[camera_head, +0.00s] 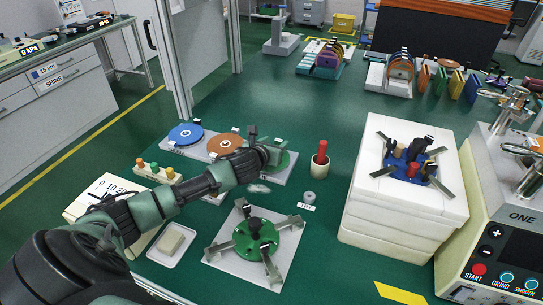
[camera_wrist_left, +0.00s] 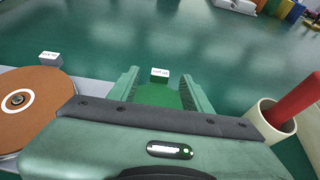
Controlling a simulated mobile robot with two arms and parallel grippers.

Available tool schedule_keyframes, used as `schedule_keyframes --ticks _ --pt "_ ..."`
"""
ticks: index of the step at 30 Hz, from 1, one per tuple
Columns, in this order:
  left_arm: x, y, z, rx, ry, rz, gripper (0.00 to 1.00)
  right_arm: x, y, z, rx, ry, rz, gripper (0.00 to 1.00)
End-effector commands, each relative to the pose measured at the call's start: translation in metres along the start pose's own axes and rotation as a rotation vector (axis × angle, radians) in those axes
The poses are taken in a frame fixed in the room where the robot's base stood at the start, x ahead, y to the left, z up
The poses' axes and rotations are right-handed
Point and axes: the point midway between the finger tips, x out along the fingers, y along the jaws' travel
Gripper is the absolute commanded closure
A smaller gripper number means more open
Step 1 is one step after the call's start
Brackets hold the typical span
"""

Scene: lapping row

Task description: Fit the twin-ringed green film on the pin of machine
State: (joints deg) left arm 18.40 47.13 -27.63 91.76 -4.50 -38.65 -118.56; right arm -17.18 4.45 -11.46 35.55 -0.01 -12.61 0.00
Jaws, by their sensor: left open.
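A green disc (camera_head: 285,161) lies at the right end of a grey rack, beside a brown disc (camera_head: 224,144) and a blue disc (camera_head: 186,134). Its ring markings cannot be made out. My left gripper (camera_head: 268,155) is over the green disc and partly hides it. In the left wrist view my left gripper (camera_wrist_left: 160,82) is open, with green surface (camera_wrist_left: 158,96) showing between its fingers; whether they touch it I cannot tell. A machine marked ONE (camera_head: 516,240) stands at the right; no pin on it is clear. My right gripper is not in view.
A red handle stands in a cream cup (camera_head: 319,169) close right of my left gripper. A grey plate (camera_head: 228,268) with a green disc and clamp arms lies in front. A white stacked block (camera_head: 390,226) carries a blue disc.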

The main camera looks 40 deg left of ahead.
Motion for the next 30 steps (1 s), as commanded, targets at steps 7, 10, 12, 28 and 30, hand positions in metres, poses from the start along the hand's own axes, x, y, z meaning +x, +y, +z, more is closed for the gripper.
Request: schedule_keyframes --ticks 7,10,12,28,30 --pt "0.022 0.000 0.000 0.000 0.000 0.000 0.51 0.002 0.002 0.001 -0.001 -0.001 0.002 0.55" --pt "0.022 0.000 0.000 0.001 0.000 0.000 0.51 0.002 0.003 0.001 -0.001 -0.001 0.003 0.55" --pt "0.022 0.000 0.000 0.001 0.000 0.000 0.51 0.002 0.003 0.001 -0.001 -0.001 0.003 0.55" --pt "0.022 0.000 0.001 0.001 0.000 0.000 1.00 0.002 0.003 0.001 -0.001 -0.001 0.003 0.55" --pt "0.021 0.000 0.003 0.002 -0.001 0.000 1.00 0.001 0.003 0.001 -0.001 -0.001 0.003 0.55"
